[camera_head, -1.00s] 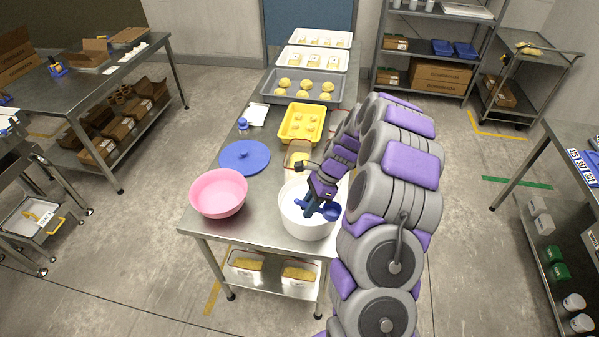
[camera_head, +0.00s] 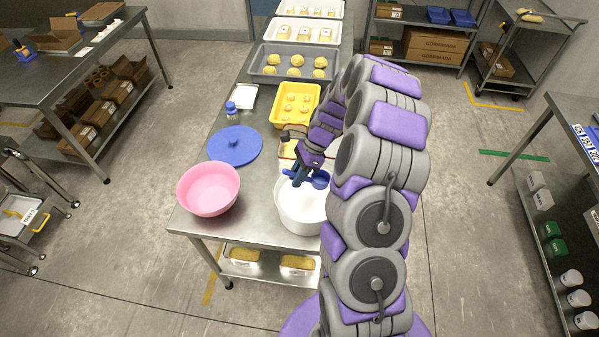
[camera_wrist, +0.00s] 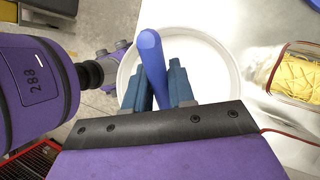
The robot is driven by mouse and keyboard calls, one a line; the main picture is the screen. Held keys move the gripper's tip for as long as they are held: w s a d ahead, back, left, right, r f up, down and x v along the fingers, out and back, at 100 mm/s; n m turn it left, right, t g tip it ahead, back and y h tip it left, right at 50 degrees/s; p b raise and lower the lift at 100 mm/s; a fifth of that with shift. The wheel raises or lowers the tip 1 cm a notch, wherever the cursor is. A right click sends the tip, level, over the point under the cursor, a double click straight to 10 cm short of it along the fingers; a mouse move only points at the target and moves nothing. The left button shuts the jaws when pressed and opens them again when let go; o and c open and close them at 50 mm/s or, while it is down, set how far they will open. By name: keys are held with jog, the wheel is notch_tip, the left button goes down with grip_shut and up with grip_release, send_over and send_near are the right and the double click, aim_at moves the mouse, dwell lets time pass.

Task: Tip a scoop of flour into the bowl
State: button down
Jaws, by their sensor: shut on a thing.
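A pink bowl (camera_head: 209,188) stands at the left front of the steel table and looks empty. A white tub (camera_head: 300,208) stands to its right, with white flour-like content showing inside. My gripper (camera_head: 303,178) is over the tub, shut on the handle of a blue scoop (camera_head: 320,179). In the wrist view my gripper (camera_wrist: 165,88) has the blue handle (camera_wrist: 152,60) between its fingers, with the white tub (camera_wrist: 221,62) below. The scoop's cup is near the tub's far rim; whether flour lies in it I cannot tell.
A blue lid (camera_head: 235,147) lies behind the pink bowl. A yellow tray (camera_head: 296,104) of dough pieces and a grey tray (camera_head: 294,64) are farther back. A small blue-capped jar (camera_head: 231,110) stands at the left edge.

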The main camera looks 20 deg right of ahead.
jog(key=f+b, duration=0.1)
jog(key=f, duration=0.4)
jog(key=f+b, duration=0.2)
jog(key=f, duration=0.3)
jog(key=shift+a+f, duration=0.2)
jog(key=shift+f, duration=0.15)
jog(key=shift+d+f, duration=0.25)
jog(key=shift+f, duration=0.7)
jog(key=shift+a, duration=0.2)
jog(key=shift+d, duration=0.2)
jog(key=shift+r, duration=0.1)
